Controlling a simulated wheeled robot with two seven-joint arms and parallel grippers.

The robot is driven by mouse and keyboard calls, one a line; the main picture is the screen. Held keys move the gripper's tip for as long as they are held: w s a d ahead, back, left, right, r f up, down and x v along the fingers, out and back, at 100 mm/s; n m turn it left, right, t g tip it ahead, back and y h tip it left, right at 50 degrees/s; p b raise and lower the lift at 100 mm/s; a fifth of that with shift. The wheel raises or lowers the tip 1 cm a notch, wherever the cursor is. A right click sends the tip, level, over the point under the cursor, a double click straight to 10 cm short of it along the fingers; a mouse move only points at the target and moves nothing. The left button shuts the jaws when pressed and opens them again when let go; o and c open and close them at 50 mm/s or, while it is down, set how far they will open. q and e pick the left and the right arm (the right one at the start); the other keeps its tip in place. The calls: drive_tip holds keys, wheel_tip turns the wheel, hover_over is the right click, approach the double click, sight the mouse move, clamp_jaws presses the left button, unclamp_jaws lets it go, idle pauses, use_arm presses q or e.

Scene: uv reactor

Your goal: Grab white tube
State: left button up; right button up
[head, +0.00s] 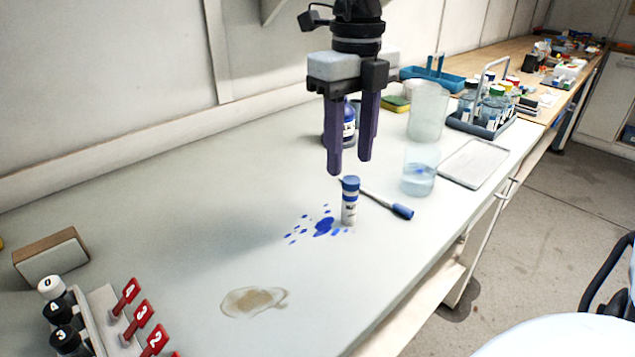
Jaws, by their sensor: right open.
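A small white tube (349,208) with a blue cap and dark print stands upright on the bench in the middle of the head view, beside blue splashes. My right gripper (350,165) is above it, fingers pointing down, open and empty. The fingertips appear just above the blue cap in the picture; the exact gap cannot be told. A white-capped vial (52,288) marked 0 stands in a rack at the lower left, in line with black-capped vials. My left gripper is not in view.
A blue-capped marker (388,203) lies right of the tube. A brown stain (252,301) is in front.

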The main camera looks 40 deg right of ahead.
sight(352, 180)
drive_tip(key=f, duration=0.4)
drive_tip(key=shift+s+f, duration=0.35)
drive_tip(key=f, duration=0.4)
drive_tip(key=shift+s+d+f, duration=0.1)
drive_tip(key=shift+s+f, duration=0.15)
drive_tip(key=shift+f, duration=0.35)
drive_tip(key=shift+w, duration=0.1)
drive_tip(key=c, duration=1.1)
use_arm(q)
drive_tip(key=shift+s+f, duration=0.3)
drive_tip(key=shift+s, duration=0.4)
use_arm(e)
drive_tip(key=shift+o, duration=0.2)
